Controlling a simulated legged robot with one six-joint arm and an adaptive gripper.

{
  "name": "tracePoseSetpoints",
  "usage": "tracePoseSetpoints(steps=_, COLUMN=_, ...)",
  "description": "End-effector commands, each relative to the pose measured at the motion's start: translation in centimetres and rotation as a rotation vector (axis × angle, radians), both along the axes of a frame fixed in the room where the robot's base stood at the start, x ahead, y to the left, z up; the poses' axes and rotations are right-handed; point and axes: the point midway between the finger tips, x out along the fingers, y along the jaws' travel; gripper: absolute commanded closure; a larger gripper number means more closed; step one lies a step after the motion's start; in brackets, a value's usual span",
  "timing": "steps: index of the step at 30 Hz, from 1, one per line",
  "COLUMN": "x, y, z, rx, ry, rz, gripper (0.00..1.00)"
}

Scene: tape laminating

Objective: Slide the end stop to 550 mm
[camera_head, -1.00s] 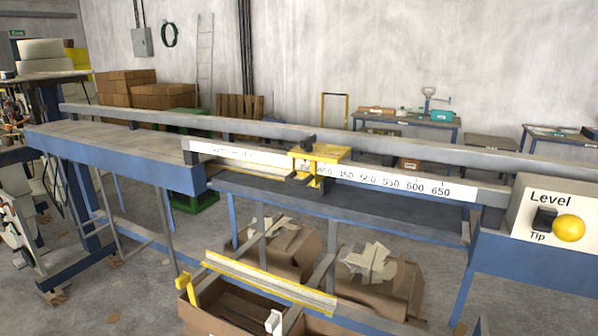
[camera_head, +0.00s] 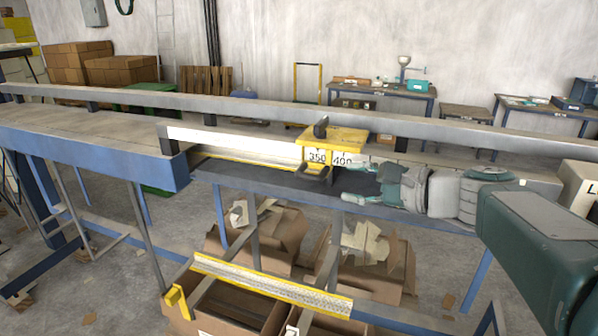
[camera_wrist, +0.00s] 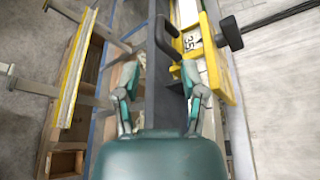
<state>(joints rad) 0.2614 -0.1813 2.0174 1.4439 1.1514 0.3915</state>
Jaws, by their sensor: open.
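The yellow end stop (camera_head: 335,138) sits on the long grey rail, with a black knob on top and a dark handle on its near side. The numbers 350 and 400 of the white scale show at the stop; the higher numbers are hidden behind my arm. My gripper (camera_head: 352,186) is just right of the stop's handle, low in front of the rail. In the wrist view the end stop (camera_wrist: 214,70) and its black handle (camera_wrist: 166,42) lie ahead. My gripper (camera_wrist: 160,78) is open there, its fingers spread and empty, with the handle beyond and between the fingertips.
A grey rail (camera_head: 230,105) runs behind the stop. A dark shelf (camera_head: 255,175) lies below it on blue legs. Cardboard boxes (camera_head: 375,275) and a yellow-edged bar (camera_head: 270,282) stand low in front. The control box (camera_head: 580,185) is at the right edge.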

Motion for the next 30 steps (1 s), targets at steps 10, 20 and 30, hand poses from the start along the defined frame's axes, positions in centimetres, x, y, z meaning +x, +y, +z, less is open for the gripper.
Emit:
tracePoseSetpoints(steps=10, x=3.6, y=5.3, z=-1.5, rx=-0.004, ry=0.002, rz=0.005, gripper=0.46)
tracePoseSetpoints(steps=20, x=5.6, y=7.9, z=-2.3, rx=-0.006, ry=0.0, rz=0.003, gripper=0.46)
tracePoseSetpoints(steps=30, x=5.7, y=8.0, z=-2.3, rx=-0.005, ry=0.0, rz=0.001, gripper=0.82)
